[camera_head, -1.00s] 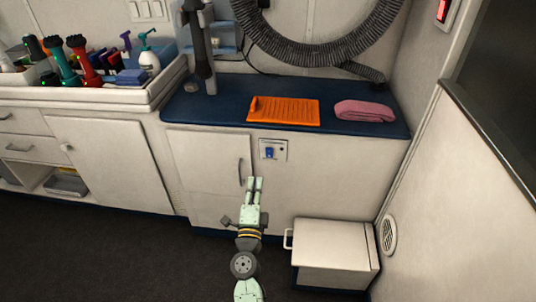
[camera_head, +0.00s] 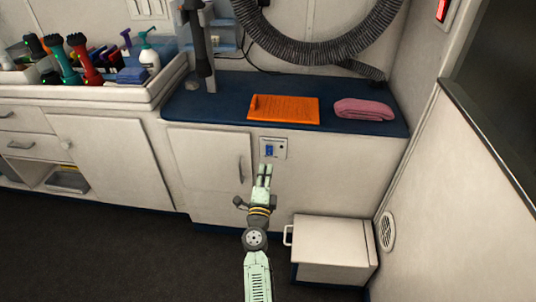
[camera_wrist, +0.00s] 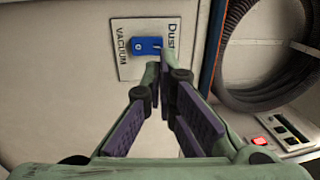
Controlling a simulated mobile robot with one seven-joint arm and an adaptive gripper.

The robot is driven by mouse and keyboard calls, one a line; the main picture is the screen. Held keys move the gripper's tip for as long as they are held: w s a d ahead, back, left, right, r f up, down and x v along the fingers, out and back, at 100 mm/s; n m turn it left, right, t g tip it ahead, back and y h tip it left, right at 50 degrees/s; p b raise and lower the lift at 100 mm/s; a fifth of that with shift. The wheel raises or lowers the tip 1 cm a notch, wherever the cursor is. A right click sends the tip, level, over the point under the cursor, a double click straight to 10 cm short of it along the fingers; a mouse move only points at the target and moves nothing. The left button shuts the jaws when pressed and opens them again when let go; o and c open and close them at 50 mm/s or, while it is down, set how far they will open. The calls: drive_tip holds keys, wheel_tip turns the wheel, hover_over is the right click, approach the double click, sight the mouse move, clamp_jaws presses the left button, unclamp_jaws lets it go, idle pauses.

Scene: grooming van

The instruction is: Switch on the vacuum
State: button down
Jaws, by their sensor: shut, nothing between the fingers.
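A blue rocker switch (camera_head: 269,150) sits on a pale plate (camera_head: 283,153) on the cabinet front, below the dark blue counter. In the wrist view the blue switch (camera_wrist: 147,45) is beside the printed word VACUUM on its plate (camera_wrist: 127,67). My gripper (camera_head: 264,168) is shut and empty, its fingers pointing at the cabinet just below the switch in the head view. In the wrist view my fingertips (camera_wrist: 161,62) overlap the plate's edge close to the switch. I cannot tell whether they touch it. The ribbed black hose (camera_head: 320,45) hangs above the counter.
An orange mat (camera_head: 284,108) and a folded pink towel (camera_head: 363,109) lie on the blue counter (camera_head: 225,94). A white step box (camera_head: 332,241) stands on the floor to the right of my arm. A cabinet handle (camera_head: 240,169) projects left of my gripper. The dark floor at left is clear.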

sight(269, 148)
drive_tip(key=w, duration=0.4)
drive_tip(key=w+r, duration=0.1)
drive_tip(key=w, duration=0.1)
drive_tip(key=shift+w+d, duration=0.25)
drive_tip(key=shift+d, duration=0.1)
drive_tip(key=shift+w+r, duration=0.3)
drive_tip(key=shift+w+f, duration=0.1)
